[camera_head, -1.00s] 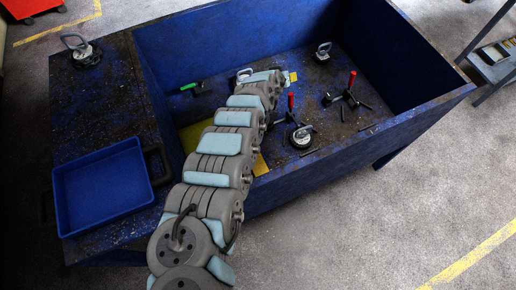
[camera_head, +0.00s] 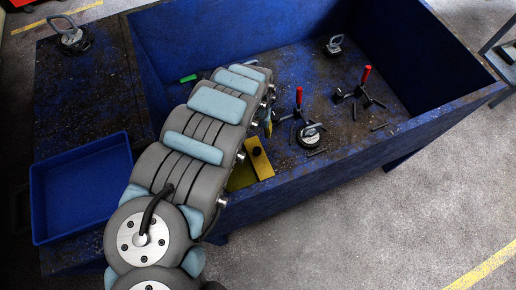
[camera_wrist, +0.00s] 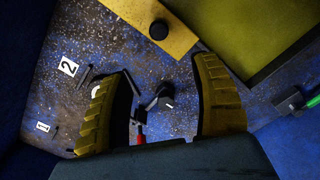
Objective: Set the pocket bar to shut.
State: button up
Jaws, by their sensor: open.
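A yellow bar with a black knob, likely the pocket bar, lies beside an olive-yellow plate at the trolley's near wall. The bar (camera_head: 263,166) shows right of my arm in the head view, and the bar (camera_wrist: 125,12) crosses the top of the wrist view. Its knob (camera_wrist: 158,29) is just beyond my fingertips. The plate (camera_wrist: 245,28) is at upper right. My gripper (camera_wrist: 165,70) is open, with two yellow ribbed fingers apart and nothing between them touching either. In the head view my arm hides most of the gripper. I cannot tell whether the bar is at shut.
Toggle clamps with red handles (camera_head: 299,97) (camera_head: 367,76) stand on the trolley floor. A round black-based item (camera_head: 310,135) is near them. A blue tray (camera_head: 82,187) is at left. A green-handled item (camera_wrist: 290,102) lies at right in the wrist view. High blue walls (camera_head: 440,75) enclose the floor.

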aim_at(257, 149)
notch_tip(257, 149, down, 16)
jog(key=b, duration=0.6)
grip_shut()
dwell(0.3)
